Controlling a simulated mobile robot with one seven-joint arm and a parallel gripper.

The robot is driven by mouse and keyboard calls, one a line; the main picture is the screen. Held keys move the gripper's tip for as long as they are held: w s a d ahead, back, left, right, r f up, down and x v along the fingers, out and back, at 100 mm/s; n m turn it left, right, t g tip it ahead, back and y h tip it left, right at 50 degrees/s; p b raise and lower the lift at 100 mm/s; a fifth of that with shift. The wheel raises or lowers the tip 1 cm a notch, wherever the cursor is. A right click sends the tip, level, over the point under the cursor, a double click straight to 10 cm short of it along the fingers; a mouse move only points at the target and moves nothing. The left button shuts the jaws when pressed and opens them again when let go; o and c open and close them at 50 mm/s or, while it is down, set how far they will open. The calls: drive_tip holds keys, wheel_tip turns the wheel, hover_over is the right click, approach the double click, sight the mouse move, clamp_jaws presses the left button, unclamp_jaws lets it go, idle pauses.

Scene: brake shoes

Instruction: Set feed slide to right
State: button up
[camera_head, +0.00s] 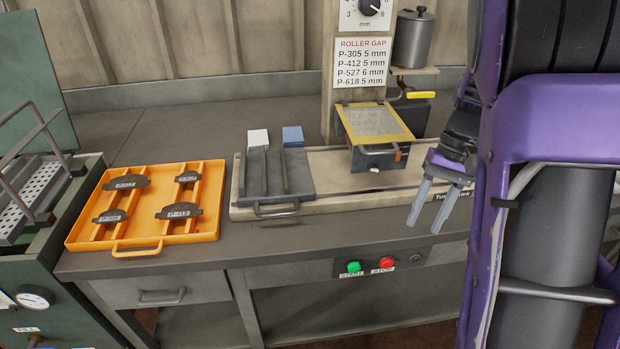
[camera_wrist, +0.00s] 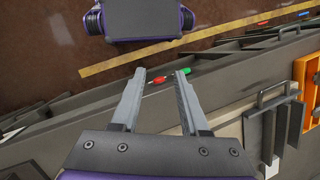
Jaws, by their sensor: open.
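The grey feed slide (camera_head: 299,185) has raised rails and a bar handle at its front. It sits at the left end of a pale bed on the bench, in front of a white block (camera_head: 258,138) and a blue block (camera_head: 293,136). In the wrist view the slide (camera_wrist: 262,135) shows at the right, with its handle (camera_wrist: 275,95). My gripper (camera_head: 425,226) is open and empty. It hangs over the bench's front right, well to the right of the slide and apart from it. Its two fingers (camera_wrist: 160,72) show spread in the wrist view.
A roller unit (camera_head: 378,158) with a yellow-framed cover stands on the bed right of the slide. An orange tray (camera_head: 150,241) with several labelled brake shoes lies to the left. Green (camera_head: 353,267) and red (camera_head: 387,263) buttons are on the bench front. A roller-gap sign hangs behind.

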sight(286, 213)
drive_tip(key=w+a+f+m+t+y, duration=0.1)
drive_tip(key=a+y, duration=0.3)
drive_tip(key=w+a+f+m+t+y, duration=0.1)
drive_tip(key=a+f+m+y, duration=0.1)
drive_tip(key=a+y, duration=0.2)
drive_tip(key=w+a+f+m+t+y, duration=0.1)
drive_tip(key=a+f+m+y, duration=0.1)
drive_tip(key=a+y, duration=0.1)
drive_tip(key=shift+w+a+t+y, duration=0.2)
drive_tip(key=shift+a+t+y, duration=0.2)
drive_tip(key=shift+y, duration=0.3)
drive_tip(key=shift+w+a+r+m+t+y+b, duration=0.2)
drive_tip(key=shift+w+m+t+y+b, duration=0.1)
drive_tip(key=shift+w+m+t+y, duration=0.15)
drive_tip(key=x, duration=1.7)
drive_tip(key=shift+f, duration=0.15)
clamp_jaws()
